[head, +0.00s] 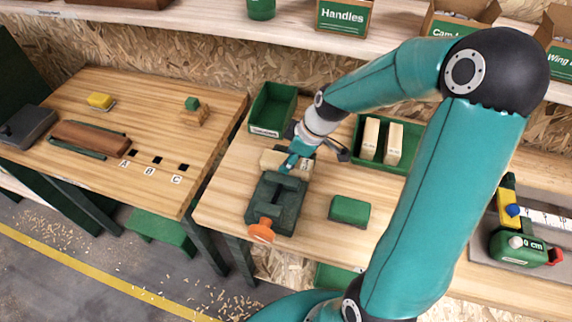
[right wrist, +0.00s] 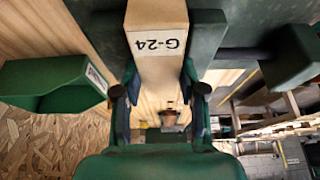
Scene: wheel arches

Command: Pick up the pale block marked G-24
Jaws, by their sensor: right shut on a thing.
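The pale block marked G-24 (right wrist: 155,75) shows its label, upside down, in the right wrist view. In the head view it lies at the far end of the dark green vise (head: 290,207), partly hidden by my gripper (head: 292,162). My right gripper, also in the right wrist view (right wrist: 158,92), is shut on the block, one finger on each side. Dark green vise parts (right wrist: 208,35) show on both sides of the block. I cannot tell whether the vise touches it. My left gripper is not in view.
An empty green bin (head: 265,121) stands behind the vise. A green tray (head: 365,158) to the right holds two pale blocks. A green block (head: 349,210) lies right of the vise. An orange handle (head: 262,231) sticks out in front. A separate table (head: 110,95) stands left.

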